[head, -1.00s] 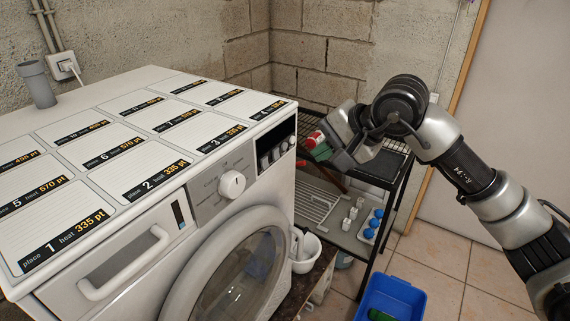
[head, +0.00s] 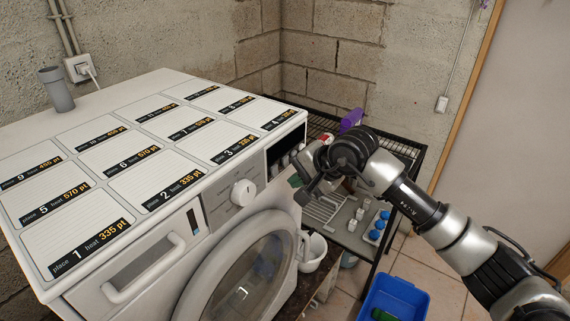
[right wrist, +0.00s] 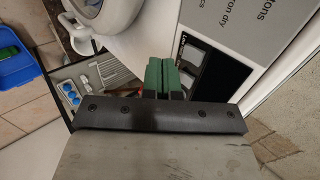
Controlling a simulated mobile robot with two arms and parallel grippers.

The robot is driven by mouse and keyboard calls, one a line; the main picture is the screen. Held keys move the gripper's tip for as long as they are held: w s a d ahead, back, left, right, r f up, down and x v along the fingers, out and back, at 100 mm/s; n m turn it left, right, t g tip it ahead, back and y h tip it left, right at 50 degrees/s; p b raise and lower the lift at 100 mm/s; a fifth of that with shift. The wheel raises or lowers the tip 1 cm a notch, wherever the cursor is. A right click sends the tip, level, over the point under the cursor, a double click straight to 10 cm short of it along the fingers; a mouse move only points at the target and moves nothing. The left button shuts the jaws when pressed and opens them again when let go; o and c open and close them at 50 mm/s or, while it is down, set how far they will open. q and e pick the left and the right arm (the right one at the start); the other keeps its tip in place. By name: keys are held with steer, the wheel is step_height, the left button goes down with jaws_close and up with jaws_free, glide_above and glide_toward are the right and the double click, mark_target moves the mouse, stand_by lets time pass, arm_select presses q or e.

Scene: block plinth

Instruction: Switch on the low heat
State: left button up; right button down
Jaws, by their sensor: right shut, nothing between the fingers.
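The white washer-like machine (head: 150,262) has a dark button panel (head: 279,153) at the right end of its front, with a row of small pale buttons (head: 286,161). A round white dial (head: 243,193) is left of it. My right gripper (head: 296,180), with green fingertips, is just right of the panel, partly hidden by its wrist. In the right wrist view its green fingertips (right wrist: 160,78) are shut together and empty, beside the dark panel (right wrist: 208,72) with pale buttons. Whether they touch a button I cannot tell. My left gripper is not in view.
Cards marked with places and heats cover the machine's top. A black rack (head: 402,150) stands right of it, with blue and white small items on a tray (head: 352,232). A blue bin (head: 395,298) is on the floor. A white cup (head: 312,254) is below the panel.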

mark_target(276, 169)
steer(key=shift+w+a+f+p, duration=0.1)
steer(key=shift+w+a+p, duration=0.35)
steer(key=shift+a, duration=0.3)
steer(key=shift+w+a+p, duration=0.2)
steer(key=shift+w+a, duration=0.35)
steer(key=shift+a, duration=0.15)
steer(key=f+b, duration=0.1)
steer(key=b, duration=0.3)
steer(key=shift+w+a+t+y, duration=0.1)
steer(key=shift+t+y, duration=0.2)
steer(key=shift+r+p, duration=0.4)
steer(key=shift+r, duration=0.1)
steer(key=shift+w+r, duration=0.1)
steer(key=shift+r, duration=0.75)
